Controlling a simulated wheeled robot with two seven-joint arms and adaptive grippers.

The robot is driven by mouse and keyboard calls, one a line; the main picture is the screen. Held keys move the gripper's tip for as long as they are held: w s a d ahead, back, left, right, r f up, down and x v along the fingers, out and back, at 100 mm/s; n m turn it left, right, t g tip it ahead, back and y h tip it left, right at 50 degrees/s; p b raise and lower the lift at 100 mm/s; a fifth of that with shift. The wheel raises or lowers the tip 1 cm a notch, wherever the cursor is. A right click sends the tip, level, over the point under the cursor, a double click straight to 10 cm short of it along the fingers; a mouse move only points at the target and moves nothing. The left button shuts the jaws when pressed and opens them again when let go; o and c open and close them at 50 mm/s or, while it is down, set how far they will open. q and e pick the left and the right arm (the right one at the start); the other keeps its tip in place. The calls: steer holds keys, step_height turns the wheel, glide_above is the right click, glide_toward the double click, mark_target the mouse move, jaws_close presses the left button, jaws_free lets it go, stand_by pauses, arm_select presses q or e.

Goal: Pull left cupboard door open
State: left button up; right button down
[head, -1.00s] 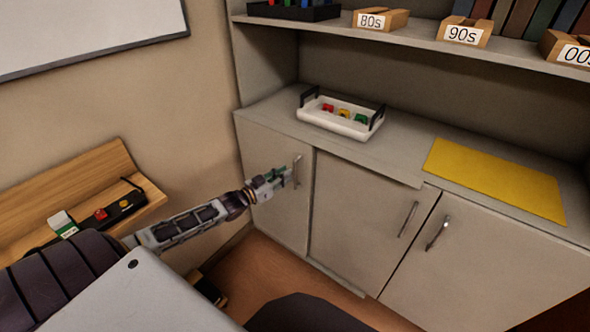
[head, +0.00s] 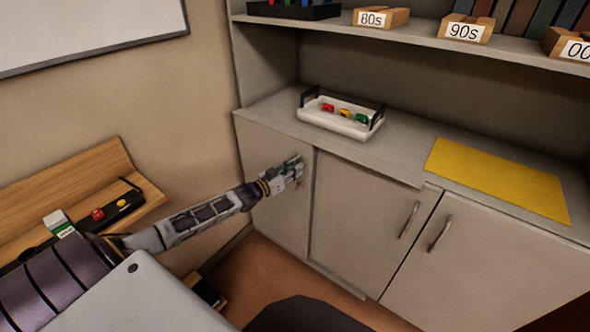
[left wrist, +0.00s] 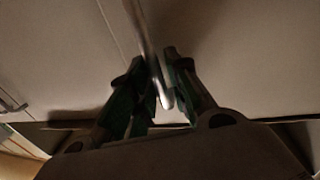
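The left cupboard door (head: 262,190) is a plain grey panel at the left end of the low cabinet, and it looks closed. Its metal bar handle (left wrist: 147,35) is mostly hidden by my gripper in the head view. My left gripper (head: 297,168) is at this handle. In the left wrist view, its green-lined fingers (left wrist: 155,62) stand on either side of the bar, near the bar's end. The fingers are apart, with a small gap visible on the right side of the bar. My right gripper is not in view.
The middle door (head: 365,215) and right door (head: 490,265) are closed. A white tray (head: 325,120) and a yellow mat (head: 495,180) lie on the countertop. A wooden shelf (head: 75,200) is at the left wall.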

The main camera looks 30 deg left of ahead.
arm_select(q)
steer(key=shift+w, duration=0.2)
steer(key=shift+d, duration=0.1)
steer(key=shift+c, duration=0.3)
jaws_close()
steer(key=shift+d, duration=0.1)
